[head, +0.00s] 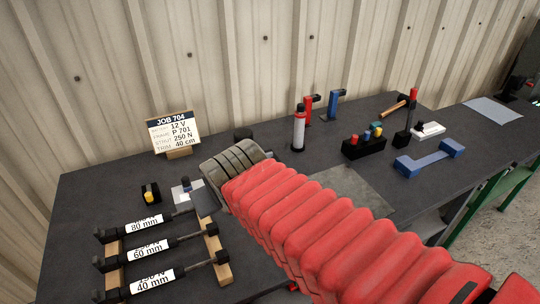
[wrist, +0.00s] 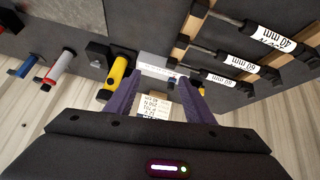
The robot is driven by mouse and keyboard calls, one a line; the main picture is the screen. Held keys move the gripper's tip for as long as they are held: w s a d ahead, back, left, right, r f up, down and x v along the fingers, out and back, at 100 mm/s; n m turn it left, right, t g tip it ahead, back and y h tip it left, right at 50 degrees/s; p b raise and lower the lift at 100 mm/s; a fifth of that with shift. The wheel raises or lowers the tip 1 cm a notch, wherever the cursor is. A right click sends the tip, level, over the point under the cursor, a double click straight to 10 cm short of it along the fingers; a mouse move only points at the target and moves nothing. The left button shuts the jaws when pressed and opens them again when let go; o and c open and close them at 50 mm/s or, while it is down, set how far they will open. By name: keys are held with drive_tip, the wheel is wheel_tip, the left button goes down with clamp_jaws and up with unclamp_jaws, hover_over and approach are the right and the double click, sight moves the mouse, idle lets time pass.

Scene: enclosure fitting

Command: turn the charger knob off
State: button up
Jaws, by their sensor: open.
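My gripper (wrist: 158,77) is open, with its two purple fingers apart and nothing held between them. In the wrist view a pale plate (wrist: 154,63) shows just beyond the fingertips, with a small blue part close to the right finger. The pale plate (head: 178,195) is also in the head view, partly hidden by my gripper. A small black box with a yellow part (head: 150,194) sits to its left. A yellow cylinder (wrist: 117,74) and a black block (wrist: 97,53) stand left of the fingers in the wrist view. I cannot tell which of these is the charger knob.
Several labelled cylinders (head: 150,255) lie on a wooden rack close to my gripper. The JOB 704 card (head: 174,130) stands at the back. Ribbed wall (head: 235,60) closes the back.

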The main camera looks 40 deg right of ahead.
sight(268, 154)
drive_tip(key=w+d+f+t+h, duration=0.1)
drive_tip(key=w+d, duration=0.1)
drive_tip(key=d, duration=0.4)
drive_tip(key=w+d+f+m+t+h, duration=0.1)
drive_tip(key=w+d, duration=0.1)
drive_tip(key=d, duration=0.4)
drive_tip(key=w+d+f+h, duration=0.1)
drive_tip(key=w+d, duration=0.2)
drive_tip(key=d, duration=0.2)
drive_tip(key=s+d+f+t+y, duration=0.1)
drive_tip(key=s+d+f+t, duration=0.1)
drive_tip(key=d+f, duration=0.4)
drive_tip(key=shift+d+m+t+y, duration=0.3)
drive_tip(key=shift+d+t+y, duration=0.1)
drive_tip(key=shift+d+t, duration=0.55)
drive_tip(key=shift+w, duration=0.2)
drive_tip(key=shift+x, duration=6.8)
drive_tip(key=shift+s+d, duration=0.1)
drive_tip(key=shift+d, duration=0.05)
drive_tip(key=shift+c, duration=0.3)
